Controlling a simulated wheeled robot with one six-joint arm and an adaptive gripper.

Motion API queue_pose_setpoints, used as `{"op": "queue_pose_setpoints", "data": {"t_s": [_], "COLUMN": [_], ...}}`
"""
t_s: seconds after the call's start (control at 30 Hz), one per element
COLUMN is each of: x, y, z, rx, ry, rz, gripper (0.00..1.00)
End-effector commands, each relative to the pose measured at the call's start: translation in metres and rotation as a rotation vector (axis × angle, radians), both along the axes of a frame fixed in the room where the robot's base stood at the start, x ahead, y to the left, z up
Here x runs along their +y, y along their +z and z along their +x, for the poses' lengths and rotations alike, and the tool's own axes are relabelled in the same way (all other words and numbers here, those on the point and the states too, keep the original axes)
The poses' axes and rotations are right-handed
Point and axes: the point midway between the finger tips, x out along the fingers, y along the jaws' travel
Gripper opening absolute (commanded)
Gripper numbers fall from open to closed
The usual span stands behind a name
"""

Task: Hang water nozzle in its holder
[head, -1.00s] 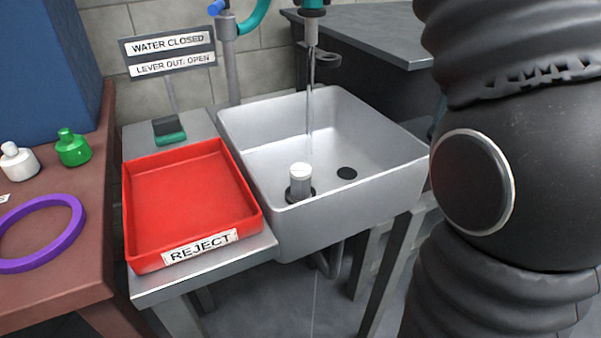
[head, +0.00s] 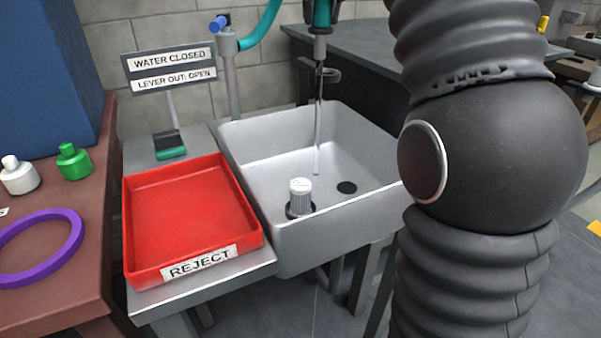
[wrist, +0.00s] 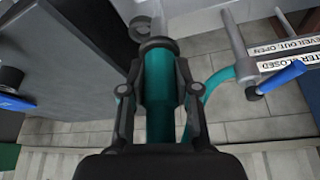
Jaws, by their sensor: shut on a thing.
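The water nozzle has a teal body (head: 322,14) and a grey tip (head: 320,48). It hangs upright over the sink. A thin pale stream, like water, runs from its tip into the basin. My gripper (wrist: 158,102) is shut on the nozzle's teal body in the wrist view, one dark finger on each side; in the head view only its fingers show at the top edge. The dark ring of the holder (head: 332,76) is near the tip, slightly below and right; it also shows in the wrist view (wrist: 139,28). The nozzle looks outside the ring; the depth gap is unclear.
The sink (head: 340,225) holds an upright strainer (head: 300,192). A red REJECT tray (head: 150,250) is left of it. A teal hose (head: 266,22) and blue lever (head: 219,24) are on the pipe behind. The sign (head: 170,66) reads WATER CLOSED and LEVER OUT: OPEN. A dark counter (head: 385,60) lies behind right.

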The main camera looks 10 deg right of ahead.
Motion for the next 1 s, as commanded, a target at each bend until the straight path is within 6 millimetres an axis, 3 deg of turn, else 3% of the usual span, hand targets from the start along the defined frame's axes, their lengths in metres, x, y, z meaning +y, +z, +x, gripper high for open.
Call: {"op": "queue_pose_setpoints", "data": {"t_s": [0.23, 1.0], "x": [-0.002, -0.026], "y": [-0.001, -0.011], "z": [0.004, 0.048], "rx": [0.000, 0.001], "ry": [-0.001, -0.001], "rz": [0.000, -0.001], "gripper": [0.00, 0.00]}}
